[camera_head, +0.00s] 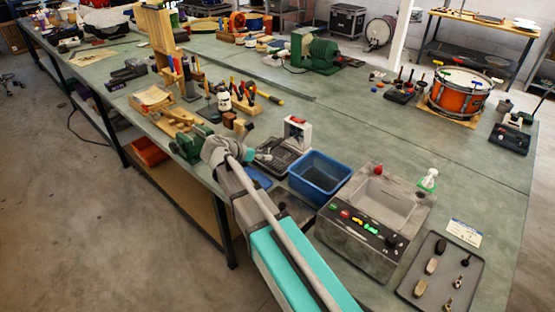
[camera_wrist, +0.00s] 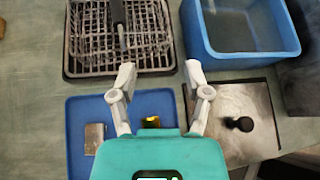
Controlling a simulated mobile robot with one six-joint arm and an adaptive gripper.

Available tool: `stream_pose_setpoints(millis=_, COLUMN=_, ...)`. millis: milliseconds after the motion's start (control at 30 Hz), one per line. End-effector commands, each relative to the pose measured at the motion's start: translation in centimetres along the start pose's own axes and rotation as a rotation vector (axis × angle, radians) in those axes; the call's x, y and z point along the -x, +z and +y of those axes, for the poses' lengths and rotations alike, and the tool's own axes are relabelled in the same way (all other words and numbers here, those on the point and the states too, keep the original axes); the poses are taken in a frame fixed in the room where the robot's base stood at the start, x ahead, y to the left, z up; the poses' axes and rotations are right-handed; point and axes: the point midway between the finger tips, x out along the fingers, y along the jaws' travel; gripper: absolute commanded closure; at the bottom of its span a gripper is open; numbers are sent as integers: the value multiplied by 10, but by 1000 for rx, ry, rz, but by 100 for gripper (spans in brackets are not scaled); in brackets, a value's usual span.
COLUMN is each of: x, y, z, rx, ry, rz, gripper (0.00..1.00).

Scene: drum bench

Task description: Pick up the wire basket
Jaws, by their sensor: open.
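The wire basket (camera_wrist: 145,38) lies at the top left of the wrist view, in a dark tray (camera_wrist: 72,72), with a dark upright handle (camera_wrist: 120,22) at its middle. In the head view the basket (camera_head: 282,155) shows as a dark gridded shape, just right of my arm's end. My gripper (camera_wrist: 160,72) is open and empty. Its fingertips lie below the basket's lower right in the wrist view, with a visible gap between the jaws. In the head view my arm hides the gripper's fingers.
A blue bin (camera_head: 320,174) stands right of the basket. A blue mat (camera_wrist: 76,135) with small metal and yellow pieces and a metal plate (camera_wrist: 250,105) with a black knob lie below. A grey sink unit (camera_head: 375,215) and a white-framed stand (camera_head: 296,135) are close by.

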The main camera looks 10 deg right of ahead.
Motion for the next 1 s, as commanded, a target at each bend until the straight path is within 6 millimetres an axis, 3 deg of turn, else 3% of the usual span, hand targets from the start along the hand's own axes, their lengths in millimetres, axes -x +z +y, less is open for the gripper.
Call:
stream_pose_setpoints(millis=100, x=9, y=1, z=26, rx=177, ry=2, rz=-92, gripper=38)
stream_pose_setpoints(millis=300, x=23, y=7, z=46, rx=375, ry=-15, rz=-194, gripper=38)
stream_pose_setpoints(millis=767, x=28, y=10, z=50, rx=436, ry=-26, rz=-224, gripper=38)
stream_pose_setpoints(millis=1000, x=17, y=12, z=50, rx=434, ry=-28, rz=-222, gripper=38)
